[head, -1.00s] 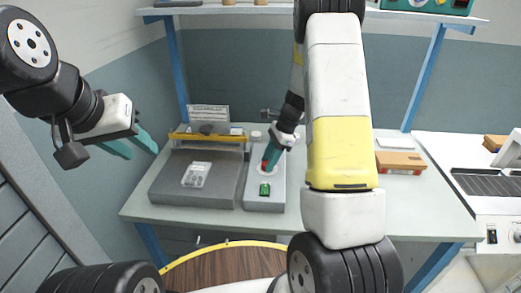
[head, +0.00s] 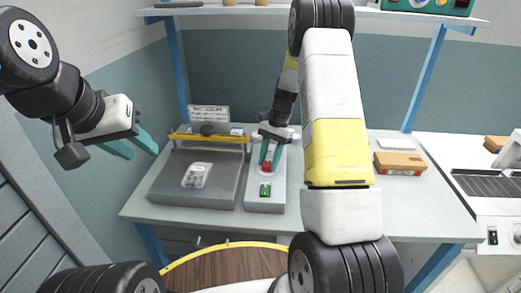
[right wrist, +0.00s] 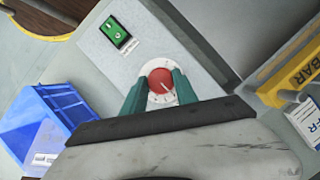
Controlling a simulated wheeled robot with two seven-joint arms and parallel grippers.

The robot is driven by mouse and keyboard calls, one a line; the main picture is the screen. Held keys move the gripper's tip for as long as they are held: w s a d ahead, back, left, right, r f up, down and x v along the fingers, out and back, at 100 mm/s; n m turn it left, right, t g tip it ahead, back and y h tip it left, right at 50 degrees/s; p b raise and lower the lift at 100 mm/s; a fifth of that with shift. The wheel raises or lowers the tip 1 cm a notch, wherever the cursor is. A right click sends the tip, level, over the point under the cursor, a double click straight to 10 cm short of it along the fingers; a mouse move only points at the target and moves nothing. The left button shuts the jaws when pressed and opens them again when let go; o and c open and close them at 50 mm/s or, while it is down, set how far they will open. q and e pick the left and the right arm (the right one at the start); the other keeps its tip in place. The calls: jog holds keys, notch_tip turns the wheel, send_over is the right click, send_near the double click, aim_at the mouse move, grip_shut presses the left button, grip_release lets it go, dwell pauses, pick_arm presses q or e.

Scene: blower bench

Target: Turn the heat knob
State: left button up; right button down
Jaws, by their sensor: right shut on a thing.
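The red heat knob (right wrist: 161,81) sits on a white round dial on the grey control box (head: 254,199). My right gripper (right wrist: 158,84) is shut on the knob, with one teal finger on each side of it. The knob's pointer line shows in the right wrist view, but the dial's marks are too small to read. In the head view the knob (head: 267,167) shows between the fingertips of my right gripper (head: 270,163). My left gripper (head: 136,146) is open and empty in the air, left of the bench.
A green switch (head: 265,190) is on the control box in front of the knob. The grey blower machine (head: 175,192) with a yellow bar stands left. An orange-brown box (head: 399,162) lies right. A blue bin (right wrist: 45,120) shows in the right wrist view.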

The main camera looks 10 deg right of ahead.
dwell(0.5)
jog(key=c, duration=0.9)
grip_release()
jog(key=shift+c, duration=0.2)
jog(key=v, duration=0.8)
jog(key=shift+a, duration=0.1)
jog(key=s+a+r+n+t, duration=0.1)
jog(key=s+r+n+t, duration=0.1)
jog(key=s+r, duration=0.5)
jog(key=s+a+r+n+t, duration=0.2)
jog(key=s+r+n, duration=0.15)
jog(key=r, duration=0.55)
jog(key=s+a+r+n+t, duration=0.1)
jog(key=s+n+t, duration=0.1)
jog(key=s, duration=0.6)
jog(key=s+r+n+t+h, duration=0.1)
jog(key=s+r+n+t, duration=0.1)
jog(key=s, duration=0.6)
jog(key=shift+s+a+r+t, duration=0.2)
jog(key=shift+s+a+t, duration=0.15)
jog(key=shift+t, duration=0.35)
